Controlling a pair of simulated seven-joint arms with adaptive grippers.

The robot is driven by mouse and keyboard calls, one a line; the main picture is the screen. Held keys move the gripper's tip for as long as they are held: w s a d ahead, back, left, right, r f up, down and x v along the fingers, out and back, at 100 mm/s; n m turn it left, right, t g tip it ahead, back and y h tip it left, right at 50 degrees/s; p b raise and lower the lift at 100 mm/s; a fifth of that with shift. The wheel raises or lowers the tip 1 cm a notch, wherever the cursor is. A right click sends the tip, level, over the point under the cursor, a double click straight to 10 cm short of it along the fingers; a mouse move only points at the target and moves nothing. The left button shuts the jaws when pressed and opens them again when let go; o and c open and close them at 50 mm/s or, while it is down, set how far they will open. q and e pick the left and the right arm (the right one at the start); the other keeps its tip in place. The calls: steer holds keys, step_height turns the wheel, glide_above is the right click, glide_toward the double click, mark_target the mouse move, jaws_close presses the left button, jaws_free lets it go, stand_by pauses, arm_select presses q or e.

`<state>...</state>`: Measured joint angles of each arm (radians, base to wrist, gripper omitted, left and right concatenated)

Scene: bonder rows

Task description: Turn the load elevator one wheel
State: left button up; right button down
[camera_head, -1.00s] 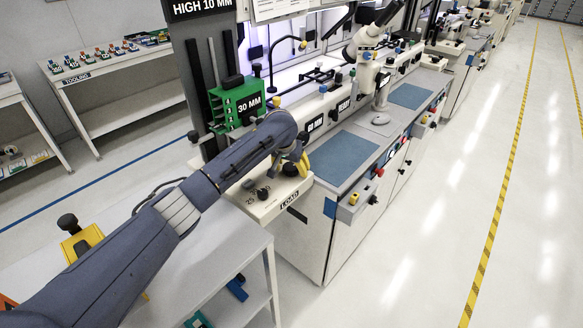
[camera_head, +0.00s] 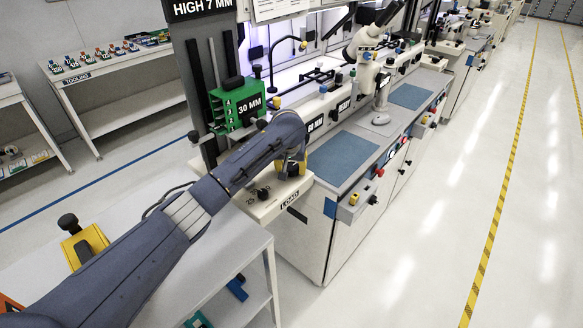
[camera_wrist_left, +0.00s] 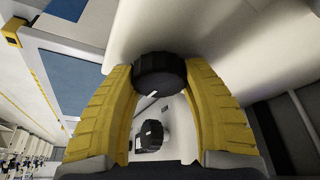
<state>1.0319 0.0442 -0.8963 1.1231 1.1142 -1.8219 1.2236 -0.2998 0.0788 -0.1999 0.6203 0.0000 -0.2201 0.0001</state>
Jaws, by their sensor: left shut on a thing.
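My left gripper (camera_head: 292,168) is at the load station, mostly hidden behind my arm in the head view. In the left wrist view its two yellow fingers (camera_wrist_left: 160,70) are shut on a black ribbed wheel (camera_wrist_left: 160,82) with a white mark. The wheel is barely visible in the head view. The LOAD panel (camera_head: 290,203) is the pale top under the gripper. The sign above (camera_head: 205,8) reads HIGH 7 MM. A green magazine labelled 30 MM (camera_head: 238,104) sits on the elevator's dark column. My right gripper is not in view.
A second black knob (camera_wrist_left: 150,136) stands on the panel close to the held wheel. A bonder with a microscope (camera_head: 368,45) and a blue mat (camera_head: 342,158) is to the right. A pale side table (camera_head: 225,262) is below my arm. The aisle floor is clear.

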arm_select(q)
steer(key=n, duration=0.2)
steer(key=n+y, duration=0.1)
steer(key=n, duration=0.1)
steer(key=shift+a+f+n+y, duration=0.1)
steer(key=shift+n+y, duration=0.2)
stand_by(0.4)
steer(key=o, duration=1.2)
steer(key=shift+v, duration=5.95)
steer(key=shift+w, duration=0.1)
